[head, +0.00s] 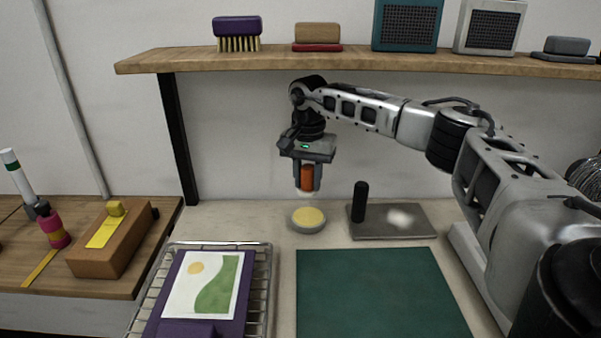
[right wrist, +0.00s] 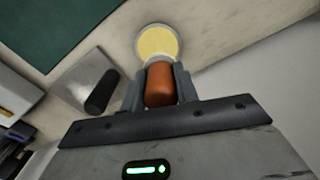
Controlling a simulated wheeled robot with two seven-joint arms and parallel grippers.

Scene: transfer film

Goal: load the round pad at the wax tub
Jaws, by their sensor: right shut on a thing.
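The wax tub (head: 309,218) is a low, round, pale dish filled with yellow wax. It stands on the pale worktop below my right gripper, and it also shows in the right wrist view (right wrist: 158,42). My right gripper (head: 307,184) is shut on the orange-brown handle of the round pad (head: 307,176). The pad hangs upright just above the tub, with a gap between them in the head view. The handle shows between the fingers in the right wrist view (right wrist: 160,86); the pad's pale lower part is mostly hidden. My left gripper is out of view.
A grey plate (head: 418,222) with a white patch and a black upright handle (head: 360,202) lies right of the tub. A green mat (head: 380,290) lies in front. A wire rack (head: 262,285) holds a purple board with a picture (head: 208,283). A wooden shelf (head: 370,62) runs above.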

